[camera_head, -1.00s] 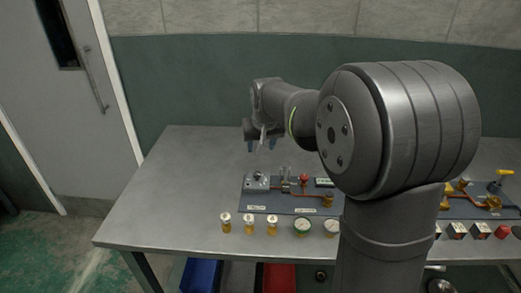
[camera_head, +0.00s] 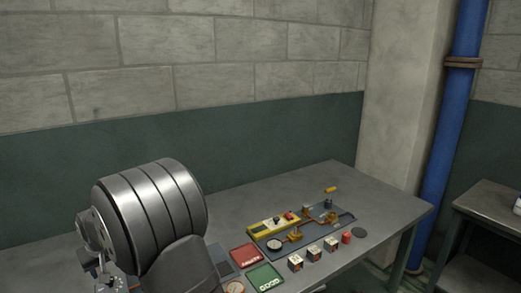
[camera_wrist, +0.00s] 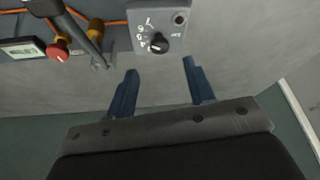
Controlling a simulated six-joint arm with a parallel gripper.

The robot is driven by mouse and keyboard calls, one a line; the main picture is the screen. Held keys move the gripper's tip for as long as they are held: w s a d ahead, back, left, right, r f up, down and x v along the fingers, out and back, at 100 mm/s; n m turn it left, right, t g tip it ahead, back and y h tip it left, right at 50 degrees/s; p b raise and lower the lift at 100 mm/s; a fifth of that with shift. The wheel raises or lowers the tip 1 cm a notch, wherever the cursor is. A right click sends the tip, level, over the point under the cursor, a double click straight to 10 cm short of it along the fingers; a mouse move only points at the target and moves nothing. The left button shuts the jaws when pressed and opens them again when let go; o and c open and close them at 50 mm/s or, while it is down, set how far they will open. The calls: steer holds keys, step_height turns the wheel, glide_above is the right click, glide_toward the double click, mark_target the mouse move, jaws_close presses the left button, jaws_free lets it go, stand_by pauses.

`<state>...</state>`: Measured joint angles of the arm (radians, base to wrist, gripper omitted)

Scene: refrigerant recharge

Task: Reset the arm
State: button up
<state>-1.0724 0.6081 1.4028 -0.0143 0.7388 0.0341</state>
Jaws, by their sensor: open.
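My gripper (camera_wrist: 160,88) shows in the wrist view with its two blue fingers apart and nothing between them. It hangs over the bare grey table. A grey box with a black knob (camera_wrist: 158,43) lies just beyond the fingertips, apart from them. In the head view my arm covers the lower left, and the gripper's fingers cannot be made out there.
A red push button (camera_wrist: 57,50) and brass fitting (camera_wrist: 96,29) sit left of the knob. In the head view, a panel with copper pipes (camera_head: 300,236), red tray (camera_head: 245,256), green tray (camera_head: 264,277) and several small boxes stand on the table (camera_head: 385,196). A blue pipe (camera_head: 447,140) rises at right.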

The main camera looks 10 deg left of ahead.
steer(key=x, duration=0.7)
steer(key=shift+d, duration=0.1)
